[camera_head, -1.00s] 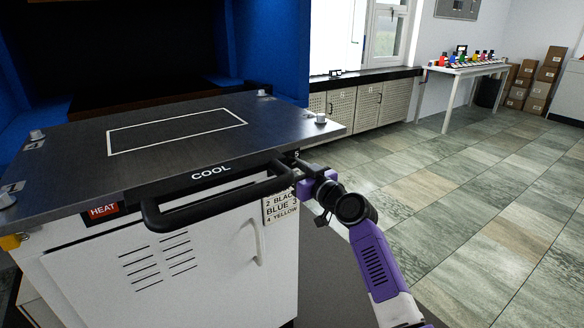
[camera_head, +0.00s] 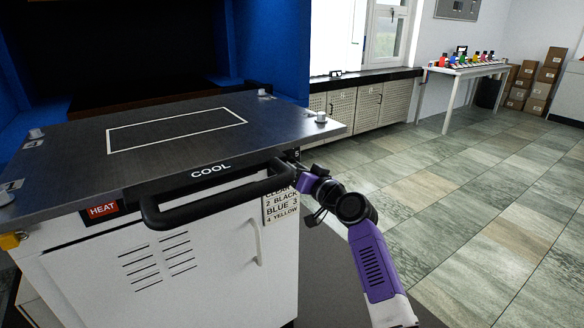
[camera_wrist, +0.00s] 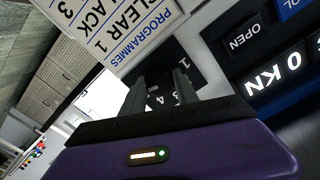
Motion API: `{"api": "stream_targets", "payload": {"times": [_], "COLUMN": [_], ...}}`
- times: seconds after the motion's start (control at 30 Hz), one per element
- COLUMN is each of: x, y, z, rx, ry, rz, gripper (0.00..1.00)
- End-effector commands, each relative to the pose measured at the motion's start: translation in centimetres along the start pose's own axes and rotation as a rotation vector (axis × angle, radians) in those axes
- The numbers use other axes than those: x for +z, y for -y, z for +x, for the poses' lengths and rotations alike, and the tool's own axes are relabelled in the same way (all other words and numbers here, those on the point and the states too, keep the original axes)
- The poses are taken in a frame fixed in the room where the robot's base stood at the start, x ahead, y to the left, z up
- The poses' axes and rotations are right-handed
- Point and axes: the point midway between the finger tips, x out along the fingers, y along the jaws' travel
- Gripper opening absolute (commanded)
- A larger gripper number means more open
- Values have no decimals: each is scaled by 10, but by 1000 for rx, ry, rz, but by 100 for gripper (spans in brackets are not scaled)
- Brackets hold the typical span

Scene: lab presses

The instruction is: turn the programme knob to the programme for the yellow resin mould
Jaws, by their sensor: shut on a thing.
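The programme knob (camera_wrist: 160,93) is a dark knob on a black dial plate (camera_wrist: 196,68) in the wrist view. A white 1 shows on the plate; other marks are partly hidden, and the knob's pointer setting cannot be read. My gripper (camera_wrist: 160,84) is shut on the knob, one finger on either side. In the head view my gripper (camera_head: 299,178) is at the press's right front corner, and the knob is hidden. The programme card (camera_head: 280,207) beside it reads 2 black, blue 3, 4 yellow. In the wrist view the card (camera_wrist: 115,25) also shows clear 1.
The press's black handle bar (camera_head: 215,204) runs just left of my gripper. An OPEN button (camera_wrist: 243,38) and a lit 0 KN display (camera_wrist: 280,76) are close to my gripper. A white table (camera_head: 466,70) with coloured items stands far right. The floor between is clear.

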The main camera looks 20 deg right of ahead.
Motion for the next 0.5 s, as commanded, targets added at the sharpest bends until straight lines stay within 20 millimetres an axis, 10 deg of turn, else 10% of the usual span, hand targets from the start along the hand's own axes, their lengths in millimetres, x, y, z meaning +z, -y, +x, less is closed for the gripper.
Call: {"api": "stream_targets", "payload": {"times": [0.5], "x": [1], "y": [0], "z": [0], "rx": [1], "ry": [1], "rz": [220], "gripper": [0]}}
